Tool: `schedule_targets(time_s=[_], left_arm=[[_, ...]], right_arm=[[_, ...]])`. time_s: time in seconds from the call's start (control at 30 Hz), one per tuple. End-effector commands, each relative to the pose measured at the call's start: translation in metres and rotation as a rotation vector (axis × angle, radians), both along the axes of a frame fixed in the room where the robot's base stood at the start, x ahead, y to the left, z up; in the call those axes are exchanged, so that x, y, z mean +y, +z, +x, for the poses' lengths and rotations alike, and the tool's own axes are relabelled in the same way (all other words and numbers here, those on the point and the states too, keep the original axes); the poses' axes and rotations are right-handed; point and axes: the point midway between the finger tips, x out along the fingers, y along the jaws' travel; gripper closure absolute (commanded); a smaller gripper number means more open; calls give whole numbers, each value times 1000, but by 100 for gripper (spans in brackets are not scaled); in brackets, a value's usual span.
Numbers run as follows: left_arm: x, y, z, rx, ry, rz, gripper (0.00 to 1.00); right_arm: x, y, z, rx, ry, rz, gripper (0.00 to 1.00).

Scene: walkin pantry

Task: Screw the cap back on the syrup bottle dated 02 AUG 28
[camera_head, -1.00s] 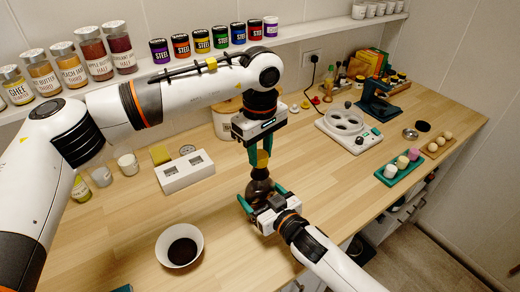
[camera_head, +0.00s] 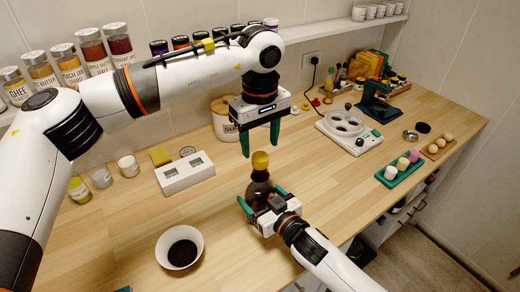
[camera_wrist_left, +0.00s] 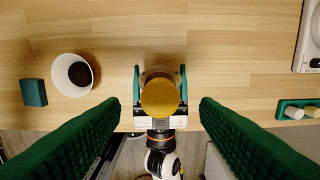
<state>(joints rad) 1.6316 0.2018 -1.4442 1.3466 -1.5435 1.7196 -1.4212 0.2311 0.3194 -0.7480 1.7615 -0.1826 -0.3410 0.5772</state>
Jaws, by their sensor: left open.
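The dark brown syrup bottle (camera_head: 258,190) stands upright near the counter's front edge. Its yellow cap (camera_head: 260,161) sits on top of the neck; how tightly cannot be told. The cap hides most of the bottle in the left wrist view (camera_wrist_left: 160,97). No date is readable. My left gripper (camera_head: 260,150) is open and empty above the cap, with its fingers spread wide on either side. My right gripper (camera_head: 260,194) is shut on the bottle's body from the front, one green finger on each side.
A white bowl with dark contents (camera_head: 180,247) stands at the front left. A white two-display device (camera_head: 185,173) is behind it. A white round-plated appliance (camera_head: 348,130) and a green tray (camera_head: 400,170) lie to the right. Bare counter surrounds the bottle.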

Motion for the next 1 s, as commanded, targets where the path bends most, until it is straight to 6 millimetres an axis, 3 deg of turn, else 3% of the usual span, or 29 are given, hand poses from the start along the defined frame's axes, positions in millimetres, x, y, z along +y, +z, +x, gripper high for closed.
schedule_targets(time_s=[0.1, 0.33, 0.5, 0.8, 0.83, 0.9, 1.0], left_arm=[[0, 29, 1, -4, 1, -2, 44], [0, 69, 1, -3, 1, -1, 44], [0, 82, 1, -1, 0, 1, 44], [0, 83, 1, 0, 0, 0, 44], [0, 83, 1, 0, 0, 0, 44], [0, 83, 1, 0, 0, 0, 44], [0, 83, 1, 0, 0, 0, 44]], right_arm=[[0, -1, 0, 2, 0, -1, 83], [0, -1, 0, 2, 0, -1, 83], [0, -1, 0, 1, 0, -1, 83], [0, -1, 0, 1, 0, -1, 83], [0, -1, 0, 1, 0, -1, 14], [0, -1, 0, 1, 0, -1, 3], [0, 0, 0, 1, 0, -1, 0]])
